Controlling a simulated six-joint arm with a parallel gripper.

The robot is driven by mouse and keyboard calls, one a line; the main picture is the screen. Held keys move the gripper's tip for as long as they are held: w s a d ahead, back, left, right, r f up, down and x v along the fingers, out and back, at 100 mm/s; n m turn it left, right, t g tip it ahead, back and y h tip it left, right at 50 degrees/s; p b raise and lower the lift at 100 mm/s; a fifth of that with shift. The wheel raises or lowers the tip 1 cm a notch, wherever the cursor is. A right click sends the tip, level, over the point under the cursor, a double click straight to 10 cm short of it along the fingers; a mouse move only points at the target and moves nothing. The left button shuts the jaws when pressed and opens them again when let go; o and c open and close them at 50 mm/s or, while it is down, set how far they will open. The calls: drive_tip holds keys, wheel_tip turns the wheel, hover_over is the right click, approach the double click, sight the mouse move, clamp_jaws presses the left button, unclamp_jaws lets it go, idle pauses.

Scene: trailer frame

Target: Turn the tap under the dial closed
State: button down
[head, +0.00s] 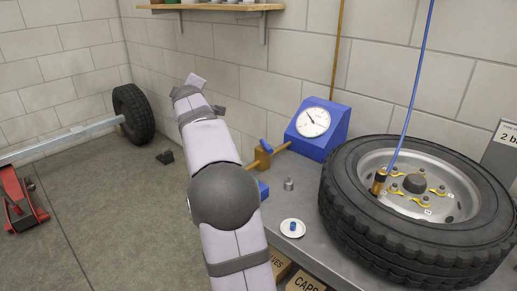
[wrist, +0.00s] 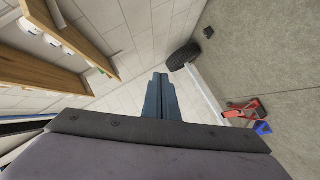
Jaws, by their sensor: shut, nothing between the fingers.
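The dial (head: 313,122) has a white face and a dark needle and sits on a blue sloped box at the back of the bench. Left of it, a brass tap (head: 262,159) on a brass pipe carries a short blue handle (head: 266,146) that stands up at a tilt. My arm passes just left of the tap and may hide part of it. My gripper shows in the wrist view (wrist: 163,97), its two blue-grey fingers together and empty, pointing toward the wall and floor, away from the tap. In the head view the fingers cannot be made out clearly.
A large tyre (head: 345,215) lies on the bench at right, with a blue hose rising from it. A small metal cup (head: 289,184) and a white dish (head: 292,228) with a blue cap stand before the dial. A shelf (head: 212,7) hangs above; a red jack (wrist: 243,108) is on the floor.

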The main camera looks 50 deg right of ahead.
sight(266, 148)
drive_tip(key=s+d+f+m+g, duration=0.1)
drive_tip(key=s+f+m+g, duration=0.4)
drive_tip(key=s, duration=0.3)
drive_tip(key=s+d+f+m+g, duration=0.2)
drive_tip(key=s+f+m+g, duration=0.2)
drive_tip(key=s+m, duration=0.3)
drive_tip(key=shift+s+d+f+g, duration=0.2)
drive_tip(key=shift+s+f+g, duration=0.15)
drive_tip(key=shift+s+g, duration=0.7)
drive_tip(key=shift+s, duration=0.1)
drive_tip(key=d+f, duration=0.7)
drive_tip(key=d, duration=0.2)
drive_tip(key=shift+s+d+b, duration=0.15)
drive_tip(key=shift+d+b, duration=0.25)
drive_tip(key=shift+b, duration=0.05)
drive_tip(key=shift+t, duration=0.25)
